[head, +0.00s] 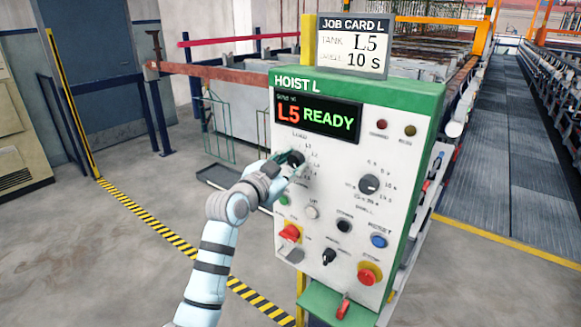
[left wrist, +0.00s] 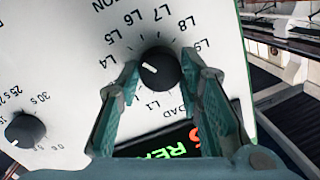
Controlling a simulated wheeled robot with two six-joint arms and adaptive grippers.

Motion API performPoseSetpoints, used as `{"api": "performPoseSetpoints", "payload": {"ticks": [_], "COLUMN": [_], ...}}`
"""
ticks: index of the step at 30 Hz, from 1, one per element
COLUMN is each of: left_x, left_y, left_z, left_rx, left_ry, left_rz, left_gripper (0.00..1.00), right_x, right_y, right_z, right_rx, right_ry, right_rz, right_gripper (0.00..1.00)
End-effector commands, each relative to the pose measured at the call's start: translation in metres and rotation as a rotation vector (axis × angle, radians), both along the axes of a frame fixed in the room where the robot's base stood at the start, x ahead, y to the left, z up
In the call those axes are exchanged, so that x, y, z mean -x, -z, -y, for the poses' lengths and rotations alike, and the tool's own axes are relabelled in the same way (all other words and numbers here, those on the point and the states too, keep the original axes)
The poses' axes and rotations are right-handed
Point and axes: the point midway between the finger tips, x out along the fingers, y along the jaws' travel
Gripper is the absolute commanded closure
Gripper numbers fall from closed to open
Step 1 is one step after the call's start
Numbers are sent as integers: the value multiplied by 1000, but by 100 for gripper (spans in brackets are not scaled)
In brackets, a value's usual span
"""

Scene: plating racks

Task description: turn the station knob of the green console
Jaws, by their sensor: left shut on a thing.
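The green-framed console (head: 350,88) is labelled HOIST L, and its screen (head: 318,116) reads L5 READY. The station knob (head: 297,158) is a black round knob on its white panel, partly covered by my gripper. My left gripper (head: 292,165) is shut on this knob. In the left wrist view the knob (left wrist: 160,70) sits between the two fingers of the gripper (left wrist: 161,72). Its white pointer mark is turned to the side of the L4 and L5 labels. My right gripper is not in view.
A job card (head: 352,46) above the console reads tank L5, 10 s. A second dial (head: 369,185) sits right of the station knob. Below are a blue reset button (head: 379,241) and a red button (head: 368,274). The floor to the left is open.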

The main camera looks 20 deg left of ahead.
Motion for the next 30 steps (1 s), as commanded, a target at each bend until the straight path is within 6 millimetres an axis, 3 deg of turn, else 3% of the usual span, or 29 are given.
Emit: {"api": "performPoseSetpoints", "payload": {"ticks": [17,18,21,30], "left_x": [0,0,0,1], "left_y": [2,2,2,1], "left_z": [0,0,0,0], "left_rx": [-38,-38,-37,-37], "left_ry": [1,1,1,0], "left_rz": [9,9,10,13], "left_gripper": [95,64,48,46], "right_x": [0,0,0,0], "right_y": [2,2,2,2], "right_z": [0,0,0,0], "right_rx": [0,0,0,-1], "right_ry": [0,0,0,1], "right_rz": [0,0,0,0], "right_gripper": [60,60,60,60]}}
